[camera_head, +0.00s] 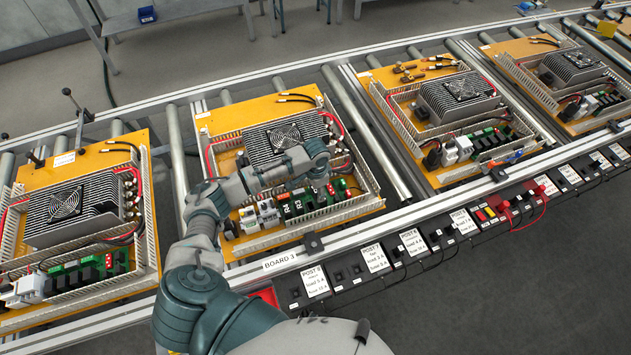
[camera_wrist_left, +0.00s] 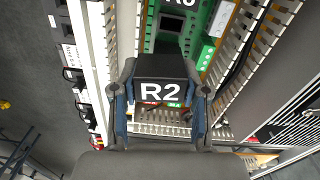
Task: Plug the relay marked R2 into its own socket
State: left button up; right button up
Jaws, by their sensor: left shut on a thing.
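My left gripper (camera_wrist_left: 160,110) is shut on a black relay marked R2 (camera_wrist_left: 160,92), with one finger on each side of it. In the head view my left gripper (camera_head: 318,168) is over the board labelled BOARD 3, near the green relay board (camera_head: 326,192). The held relay cannot be made out clearly there. In the left wrist view the green relay board (camera_wrist_left: 198,30) lies beyond the relay, with another marked relay at the top edge. The socket for R2 cannot be picked out. My right gripper is not in view.
A finned heat sink with a fan (camera_head: 284,136) sits just behind my gripper. Slotted duct walls (camera_head: 350,206) surround the relay board, and white terminal blocks (camera_head: 258,217) stand to its left. Similar boards lie on the conveyor to both sides. Labelled posts (camera_head: 315,280) line the front rail.

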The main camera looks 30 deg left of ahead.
pick_arm(q)
jog(key=shift+a+f+m+p, duration=0.4)
jog(key=shift+a+f+m, duration=0.2)
jog(key=shift+a, duration=0.2)
jog(key=shift+f, duration=0.1)
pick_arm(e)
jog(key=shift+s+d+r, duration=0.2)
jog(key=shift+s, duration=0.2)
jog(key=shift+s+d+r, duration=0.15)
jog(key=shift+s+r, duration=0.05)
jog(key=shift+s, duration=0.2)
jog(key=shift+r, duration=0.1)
pick_arm(q)
jog(key=shift+s+a+p, duration=0.1)
jog(key=shift+a+p, duration=0.05)
jog(key=shift+p, duration=0.3)
jog(key=shift+f, duration=0.15)
jog(key=shift+f+b, duration=1.35)
jog(key=shift+f, duration=1.3)
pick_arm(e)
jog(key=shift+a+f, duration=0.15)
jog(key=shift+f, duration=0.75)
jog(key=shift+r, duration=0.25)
pick_arm(q)
jog(key=shift+p, duration=0.5)
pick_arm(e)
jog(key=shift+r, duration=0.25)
